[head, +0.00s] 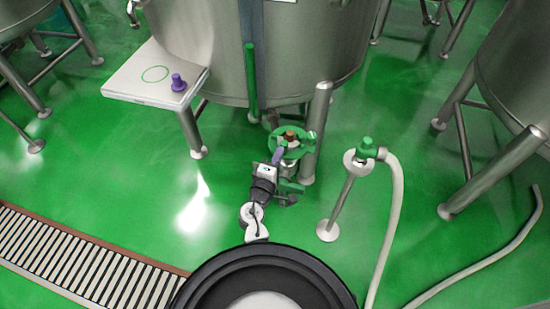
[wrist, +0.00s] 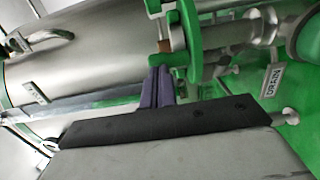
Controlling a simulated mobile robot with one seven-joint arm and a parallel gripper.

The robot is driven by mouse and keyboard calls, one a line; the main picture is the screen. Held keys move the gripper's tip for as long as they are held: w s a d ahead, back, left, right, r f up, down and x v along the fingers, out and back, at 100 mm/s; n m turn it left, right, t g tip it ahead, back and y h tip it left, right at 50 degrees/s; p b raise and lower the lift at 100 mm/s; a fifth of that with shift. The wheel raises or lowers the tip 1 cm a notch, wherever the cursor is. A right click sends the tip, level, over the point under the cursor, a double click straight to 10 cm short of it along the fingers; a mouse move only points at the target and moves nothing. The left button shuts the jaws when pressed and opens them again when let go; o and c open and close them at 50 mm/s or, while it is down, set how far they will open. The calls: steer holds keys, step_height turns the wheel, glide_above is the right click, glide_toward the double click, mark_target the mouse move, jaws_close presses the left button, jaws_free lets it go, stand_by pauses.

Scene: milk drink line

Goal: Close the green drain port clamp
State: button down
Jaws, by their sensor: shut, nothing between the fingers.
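The green drain port clamp (head: 306,147) is a green ring on the pipework low under the steel tank. In the wrist view the green clamp (wrist: 188,40) shows large, with a rounded green end just at my fingertips. A small brown piece (wrist: 165,46) shows beside it, and in the head view the brown piece (head: 290,134) is at the ring's middle. My gripper (head: 280,151) has purple fingers, shut with nothing between them. In the wrist view the fingers (wrist: 157,72) reach up against or just short of the green part; contact cannot be told.
A DRAIN label (wrist: 272,79) hangs right of the clamp. A hose stand (head: 340,200) with a green valve and pale hose (head: 390,220) is to the right. Tank legs (head: 316,130) stand close by.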

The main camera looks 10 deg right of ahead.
steer(key=shift+d+b, duration=0.3)
steer(key=shift+d, duration=0.5)
steer(key=shift+d+r, duration=0.1)
steer(key=shift+d, duration=0.15)
steer(key=shift+a, duration=0.1)
